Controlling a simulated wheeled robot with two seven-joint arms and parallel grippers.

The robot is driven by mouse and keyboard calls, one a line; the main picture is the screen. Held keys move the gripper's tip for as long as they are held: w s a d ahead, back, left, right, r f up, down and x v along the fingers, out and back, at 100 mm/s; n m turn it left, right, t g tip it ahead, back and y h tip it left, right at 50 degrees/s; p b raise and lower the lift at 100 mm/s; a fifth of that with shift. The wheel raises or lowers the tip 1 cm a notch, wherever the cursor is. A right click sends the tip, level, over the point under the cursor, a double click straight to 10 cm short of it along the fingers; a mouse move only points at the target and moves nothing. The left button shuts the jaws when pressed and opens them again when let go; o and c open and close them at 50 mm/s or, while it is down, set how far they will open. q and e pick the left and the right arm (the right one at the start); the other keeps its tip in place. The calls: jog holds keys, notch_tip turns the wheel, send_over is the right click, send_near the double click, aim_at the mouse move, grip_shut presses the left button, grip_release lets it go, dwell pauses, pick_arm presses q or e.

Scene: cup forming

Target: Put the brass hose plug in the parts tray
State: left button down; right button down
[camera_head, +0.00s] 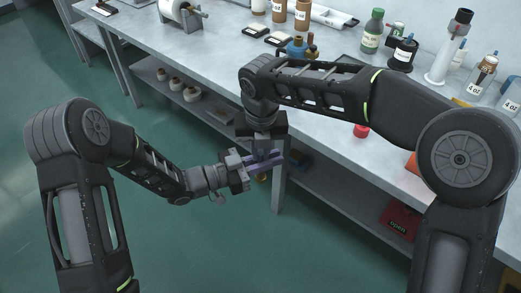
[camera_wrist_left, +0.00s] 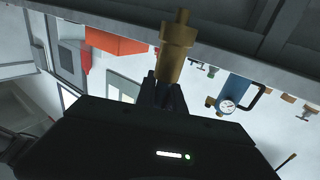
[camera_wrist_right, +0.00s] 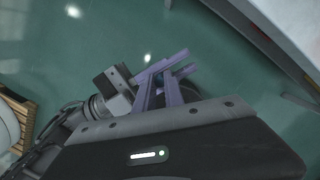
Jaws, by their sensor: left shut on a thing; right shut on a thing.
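The brass hose plug (camera_wrist_left: 176,45) stands out beyond the fingertips of my left gripper (camera_wrist_left: 165,92) in the left wrist view. In the head view a small brass end (camera_head: 262,178) shows below the meeting fingers. My left gripper (camera_head: 255,161) comes from the left and is shut on the plug. My right gripper (camera_head: 263,150) reaches down from above, its fingers shut at the same spot and crossing the left ones. In the right wrist view the purple fingers (camera_wrist_right: 165,85) overlap, and the plug is hidden. I cannot tell which thing is the parts tray.

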pick_arm(q)
jog(key=c, duration=1.3)
grip_release()
jog(key=shift+c, duration=0.2)
jog(key=v, duration=1.2)
jog(key=shift+w+f, duration=0.1)
